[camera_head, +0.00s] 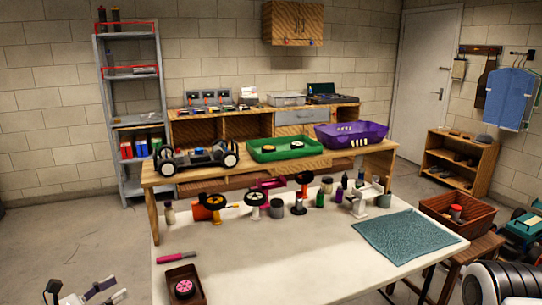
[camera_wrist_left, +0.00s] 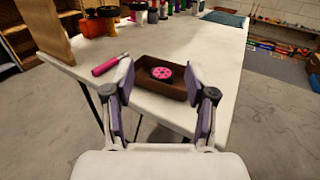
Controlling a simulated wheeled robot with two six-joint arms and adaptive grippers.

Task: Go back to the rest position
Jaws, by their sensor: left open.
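My left gripper (camera_head: 82,289) is at the bottom left of the head view, off the front left corner of the white table (camera_head: 270,265). In the left wrist view its two fingers (camera_wrist_left: 158,78) are spread wide with nothing between them. Beyond the fingers, a small brown tray (camera_head: 194,271) lies on the table and holds a pink and black wheel (camera_head: 184,287). The tray (camera_wrist_left: 172,90) and wheel (camera_wrist_left: 161,73) also show in the left wrist view, apart from the fingers. My right gripper is not seen.
A pink-handled tool (camera_head: 176,257) lies behind the tray. Wheels on stands (camera_head: 256,199), bottles and a teal mat (camera_head: 408,235) occupy the table's back and right. A wooden bench behind holds a car chassis (camera_head: 196,158), green tray (camera_head: 290,156) and purple basket (camera_head: 350,137). The table's front middle is clear.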

